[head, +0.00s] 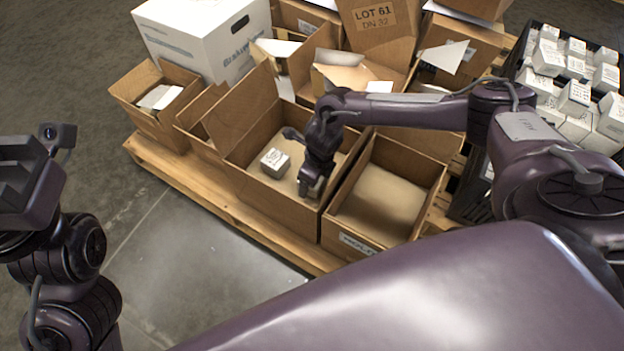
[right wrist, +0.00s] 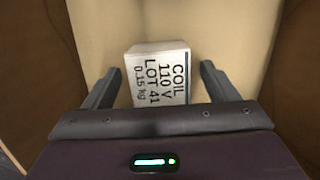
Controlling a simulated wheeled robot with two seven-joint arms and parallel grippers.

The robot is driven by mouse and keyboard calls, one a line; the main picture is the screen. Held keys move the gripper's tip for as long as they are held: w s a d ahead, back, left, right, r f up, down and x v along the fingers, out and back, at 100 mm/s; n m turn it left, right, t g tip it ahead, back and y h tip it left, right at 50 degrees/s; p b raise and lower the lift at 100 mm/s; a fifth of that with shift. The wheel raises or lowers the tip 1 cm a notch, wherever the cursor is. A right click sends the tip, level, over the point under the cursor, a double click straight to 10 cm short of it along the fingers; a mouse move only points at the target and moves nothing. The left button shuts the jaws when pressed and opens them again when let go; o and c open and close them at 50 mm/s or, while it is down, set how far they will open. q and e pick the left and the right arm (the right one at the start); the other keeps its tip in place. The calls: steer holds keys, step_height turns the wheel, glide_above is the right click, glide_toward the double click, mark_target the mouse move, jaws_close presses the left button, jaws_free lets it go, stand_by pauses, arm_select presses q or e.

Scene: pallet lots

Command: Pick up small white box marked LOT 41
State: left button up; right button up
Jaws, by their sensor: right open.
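The small white box (right wrist: 160,80) shows in the right wrist view with the print "COIL 110 V LOT 41 0.15 kg". In the head view the white box (head: 275,162) sits on the floor of an open cardboard box (head: 262,193). My right gripper (right wrist: 157,85) is open, with one finger on each side of the white box and a gap on both sides. In the head view my right gripper (head: 308,180) reaches down into the same cardboard box, right of the white box. My left gripper (head: 25,180) is at the left edge, away from the boxes; its fingers are unclear.
A cardboard box (head: 427,177) with a bare floor stands to the right on the wooden pallet (head: 215,205). Behind are more open cartons and a large white carton (head: 205,40). A dark crate (head: 470,205) holds several small white boxes at the right. The concrete floor in front is clear.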

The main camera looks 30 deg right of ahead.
steer(key=shift+f, duration=0.2)
steer(key=c, duration=1.1)
